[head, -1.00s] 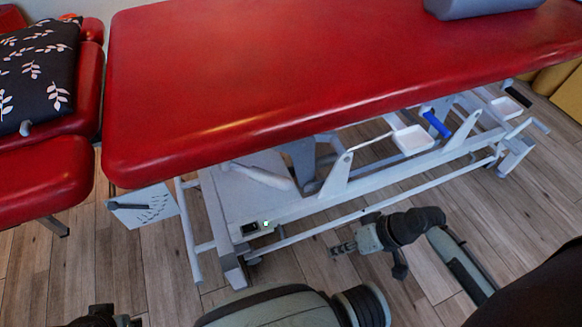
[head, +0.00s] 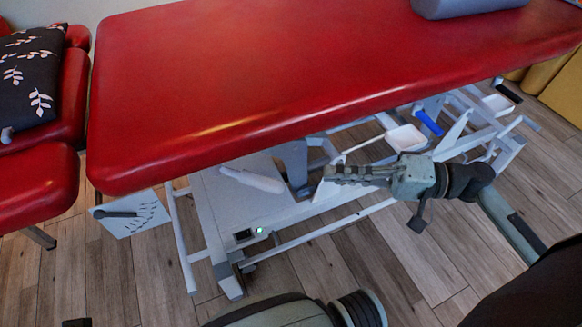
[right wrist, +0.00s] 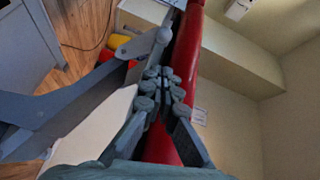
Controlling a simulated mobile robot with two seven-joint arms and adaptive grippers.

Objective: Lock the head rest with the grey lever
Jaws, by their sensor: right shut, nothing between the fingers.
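The red head rest (head: 38,188) is at the left of the head view, beside the long red couch top (head: 260,75). A dark grey lever (head: 120,214) lies roughly level on a white plate (head: 140,222) with curved black marks, below the couch's near left corner. My right gripper (head: 330,174) is shut and empty, in front of the couch's white underframe, well to the right of this lever. In the right wrist view its fingertips (right wrist: 165,76) are together, near a grey rounded bar end (right wrist: 163,37). Only a dark scrap at the bottom left may belong to my left gripper.
A white bar (head: 252,179), a blue handle (head: 429,122), a black-tipped handle (head: 508,91) and white trays (head: 405,138) are under the couch. A patterned dark cushion (head: 30,75) lies on the left red section. The wooden floor (head: 110,275) at lower left is clear.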

